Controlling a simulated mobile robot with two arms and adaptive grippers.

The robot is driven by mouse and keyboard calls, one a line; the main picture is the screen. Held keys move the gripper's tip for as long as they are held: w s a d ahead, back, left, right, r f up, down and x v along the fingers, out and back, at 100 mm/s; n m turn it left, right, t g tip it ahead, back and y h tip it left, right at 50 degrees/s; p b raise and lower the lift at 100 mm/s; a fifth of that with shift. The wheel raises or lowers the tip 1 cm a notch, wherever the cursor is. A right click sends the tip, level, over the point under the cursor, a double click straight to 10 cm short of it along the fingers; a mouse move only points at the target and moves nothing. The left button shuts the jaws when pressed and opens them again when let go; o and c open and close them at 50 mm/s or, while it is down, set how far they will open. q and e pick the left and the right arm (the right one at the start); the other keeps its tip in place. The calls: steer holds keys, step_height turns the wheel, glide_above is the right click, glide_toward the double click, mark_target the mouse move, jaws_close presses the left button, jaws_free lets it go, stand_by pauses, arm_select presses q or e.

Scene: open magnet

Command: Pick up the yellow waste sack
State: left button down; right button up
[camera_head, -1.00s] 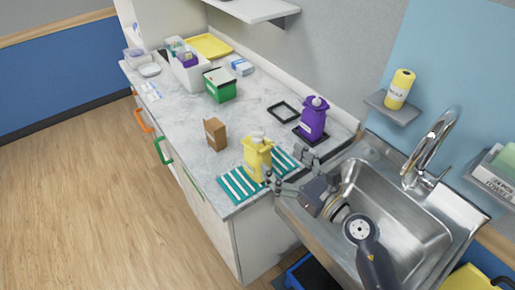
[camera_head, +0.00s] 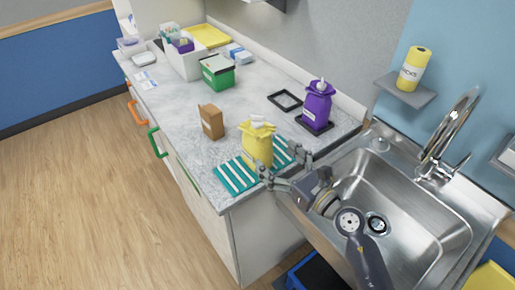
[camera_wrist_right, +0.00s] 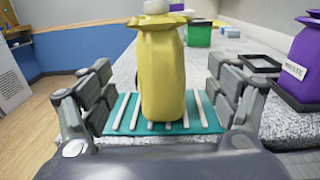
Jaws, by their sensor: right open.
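The yellow waste sack (camera_head: 257,146) stands upright on a teal-and-white striped mat (camera_head: 236,178) at the front edge of the counter. Its neck is gathered, with a pale top. My right gripper (camera_head: 279,172) is open at the counter edge, just in front of the sack on the sink side. In the right wrist view the sack (camera_wrist_right: 162,75) stands between the two spread fingers (camera_wrist_right: 160,105), with a gap on both sides. My left gripper is not in view.
A purple sack (camera_head: 317,104) stands on a black tray to the right, behind the yellow one. The steel sink (camera_head: 430,235) lies to the right. Farther back are a green box (camera_head: 218,73) and a yellow tray (camera_head: 209,36).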

mark_target(268, 150)
steer(key=x, duration=0.3)
steer(key=shift+w+a, duration=0.15)
steer(key=shift+a, duration=0.05)
steer(key=shift+p+x, duration=0.6)
steer(key=shift+x, duration=2)
steer(key=shift+r, duration=0.1)
steer(key=shift+c, duration=0.8)
steer(key=c, duration=1.2)
